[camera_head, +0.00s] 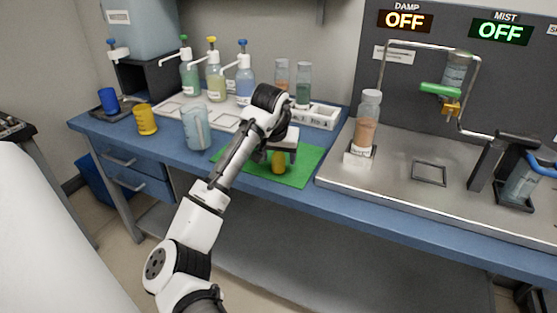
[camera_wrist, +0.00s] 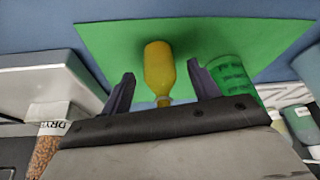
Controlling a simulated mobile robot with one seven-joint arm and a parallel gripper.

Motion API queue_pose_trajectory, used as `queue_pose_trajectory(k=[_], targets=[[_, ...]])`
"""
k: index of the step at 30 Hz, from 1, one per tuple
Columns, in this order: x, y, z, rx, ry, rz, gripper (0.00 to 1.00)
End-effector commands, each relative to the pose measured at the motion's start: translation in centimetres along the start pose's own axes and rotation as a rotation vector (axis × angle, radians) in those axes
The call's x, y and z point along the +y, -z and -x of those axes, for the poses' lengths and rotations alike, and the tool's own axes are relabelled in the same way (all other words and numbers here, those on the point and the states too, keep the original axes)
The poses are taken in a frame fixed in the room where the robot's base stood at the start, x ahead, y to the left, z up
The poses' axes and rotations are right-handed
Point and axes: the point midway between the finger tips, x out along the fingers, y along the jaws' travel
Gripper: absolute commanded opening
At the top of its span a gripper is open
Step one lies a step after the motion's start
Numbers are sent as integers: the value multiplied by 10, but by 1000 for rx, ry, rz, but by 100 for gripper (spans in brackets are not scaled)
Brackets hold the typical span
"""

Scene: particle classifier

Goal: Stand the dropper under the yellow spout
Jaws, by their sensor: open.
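A small yellow bottle, which I take for the dropper (camera_head: 278,166), stands on a green mat (camera_head: 304,172). In the wrist view the yellow dropper (camera_wrist: 159,68) lies between my two dark fingers, its narrow neck towards my palm. My gripper (camera_wrist: 152,88) is open, with a gap on each side of the bottle. In the head view my gripper (camera_head: 280,152) is just above the dropper and hides its top. A pump bottle with a yellow spout (camera_head: 211,42) stands at the back left, between green- and blue-topped ones. A brass-yellow nozzle (camera_head: 452,107) also hangs under a green lever at right.
A yellow cup (camera_head: 146,119) and a blue cup (camera_head: 108,100) are further left. A tall jar (camera_head: 367,124) stands right, on a steel tray (camera_head: 400,187). A white rack (camera_head: 325,115) is behind.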

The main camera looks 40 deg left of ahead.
Motion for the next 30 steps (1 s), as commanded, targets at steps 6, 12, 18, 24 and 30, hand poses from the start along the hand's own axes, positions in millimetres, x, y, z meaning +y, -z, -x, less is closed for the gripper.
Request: queue_pose_trajectory(k=[6, 12, 18, 24, 30], targets=[[0, 0, -20, 0, 0, 1, 61], [0, 0, -20, 1, 0, 0, 61], [0, 0, -20, 1, 0, 0, 36], [0, 0, -20, 1, 0, 0, 10], [0, 1, -19, 1, 0, 0, 10]])
